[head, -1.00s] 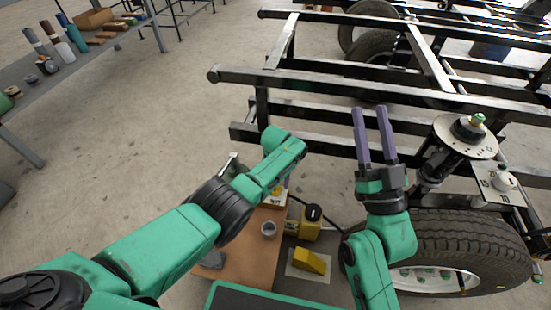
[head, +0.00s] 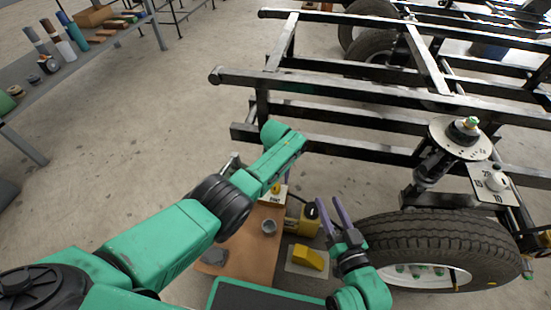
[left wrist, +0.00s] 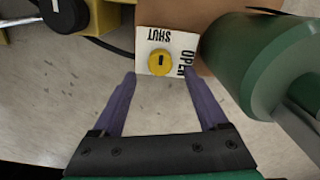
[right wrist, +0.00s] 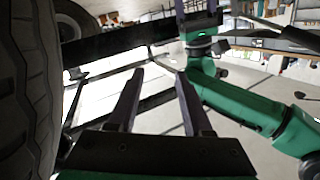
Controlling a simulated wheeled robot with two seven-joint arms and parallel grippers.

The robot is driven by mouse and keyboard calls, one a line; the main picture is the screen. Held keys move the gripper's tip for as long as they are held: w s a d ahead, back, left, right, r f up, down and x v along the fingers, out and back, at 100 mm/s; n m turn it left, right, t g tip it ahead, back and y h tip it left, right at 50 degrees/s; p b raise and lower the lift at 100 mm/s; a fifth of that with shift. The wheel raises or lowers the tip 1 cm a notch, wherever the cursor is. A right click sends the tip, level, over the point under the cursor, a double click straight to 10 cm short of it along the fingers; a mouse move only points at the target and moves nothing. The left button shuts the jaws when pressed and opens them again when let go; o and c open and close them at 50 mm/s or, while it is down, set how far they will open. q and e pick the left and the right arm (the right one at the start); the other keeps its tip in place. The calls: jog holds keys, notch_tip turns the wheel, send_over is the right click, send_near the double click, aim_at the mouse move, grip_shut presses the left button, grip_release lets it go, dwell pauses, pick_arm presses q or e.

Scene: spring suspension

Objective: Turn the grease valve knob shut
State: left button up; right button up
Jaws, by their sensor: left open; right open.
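The yellow knob (left wrist: 159,62) sits on a white plate (left wrist: 145,45) lettered SHUT along one side and OPEN along another. A small dark mark shows on the knob; which word it points to is hard to tell. In the head view the knob (head: 276,188) shows just below my left forearm. My left gripper (left wrist: 161,78) is open and empty, its fingertips just short of the plate, with the knob centred between and beyond them. Its fingers are hidden in the head view. My right gripper (head: 331,200) is open and empty, near the yellow block with a black cap.
A tyre (head: 440,232) and black frame rails (head: 390,90) lie beyond.

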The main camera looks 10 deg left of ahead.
pick_arm(q)
jog(key=shift+r, duration=0.4)
pick_arm(e)
jog(key=s+f+g, duration=0.2)
jog(key=s+f, duration=0.2)
jog(key=f, duration=0.1)
pick_arm(q)
jog(key=shift+r+p, duration=0.8)
jog(key=shift+p, duration=0.2)
notch_tip(320, 180, up, 2)
jog(key=p, duration=0.2)
notch_tip(320, 180, up, 5)
jog(key=p, duration=0.4)
send_over(276, 186)
jog(key=shift+s+b, duration=0.1)
jog(key=shift+b, duration=0.2)
pick_arm(e)
jog(key=s+r+g, duration=0.3)
jog(key=shift+s+a+r+h, duration=0.15)
jog(key=shift+s+r+h, duration=0.1)
jog(key=shift+r+h, duration=0.05)
